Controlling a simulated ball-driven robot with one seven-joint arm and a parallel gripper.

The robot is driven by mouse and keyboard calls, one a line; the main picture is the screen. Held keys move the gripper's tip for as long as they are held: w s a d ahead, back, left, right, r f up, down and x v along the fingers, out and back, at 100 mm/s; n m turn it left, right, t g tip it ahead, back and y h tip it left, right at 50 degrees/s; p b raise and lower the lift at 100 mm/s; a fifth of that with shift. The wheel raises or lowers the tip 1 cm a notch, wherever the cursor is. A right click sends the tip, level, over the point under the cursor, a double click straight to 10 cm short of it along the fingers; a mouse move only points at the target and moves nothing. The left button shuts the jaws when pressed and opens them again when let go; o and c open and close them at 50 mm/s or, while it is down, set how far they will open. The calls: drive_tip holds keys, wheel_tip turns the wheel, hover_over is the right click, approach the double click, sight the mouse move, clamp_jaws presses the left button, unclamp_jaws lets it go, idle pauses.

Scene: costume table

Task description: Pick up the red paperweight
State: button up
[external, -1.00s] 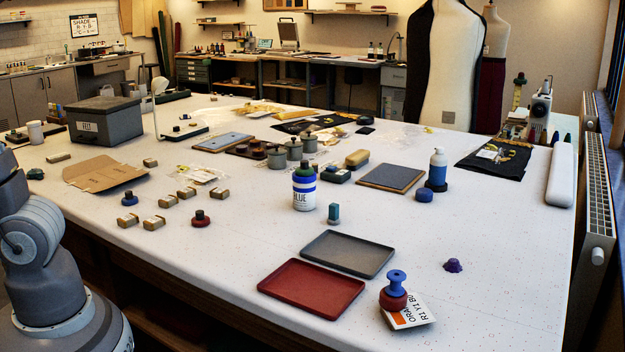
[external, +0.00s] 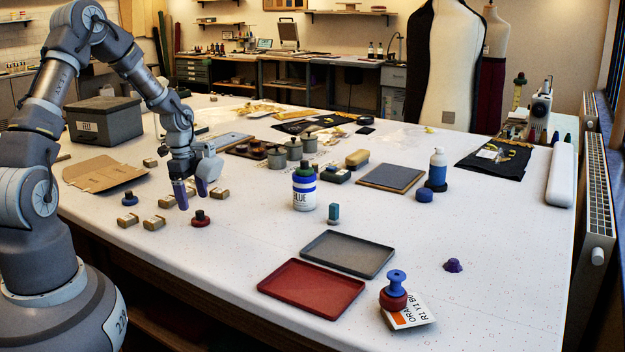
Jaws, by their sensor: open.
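A small round red weight with a black knob (external: 201,221) sits upright on the white table (external: 250,260), left of the middle; it looks like the red paperweight. My gripper (external: 192,199) points down just above and behind it in the picture. Its two purple-tipped fingers are apart with nothing seen between them. The gripper looks clear of the weight, though the exact gap is hard to tell. A second red round piece (external: 393,299), with a blue spool-shaped piece (external: 397,279) on top, stands on a printed card (external: 418,312) at the front right.
Small tan blocks (external: 154,222) lie close to my gripper, along with a blue weight with a black knob (external: 129,200). A blue-labelled bottle (external: 304,190) stands to the right. A red tray (external: 311,288) and a grey tray (external: 347,254) lie in front. Table between weight and trays is clear.

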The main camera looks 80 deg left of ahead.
sight(200, 211)
drive_tip(key=f, duration=0.2)
drive_tip(key=w+f+b, duration=0.1)
drive_tip(key=f+b, duration=0.1)
drive_tip(key=f, duration=0.1)
drive_tip(key=shift+w+d+f, duration=0.25)
drive_tip(key=shift+f, duration=0.05)
drive_tip(key=shift+r, duration=0.1)
drive_tip(key=c, duration=1.3)
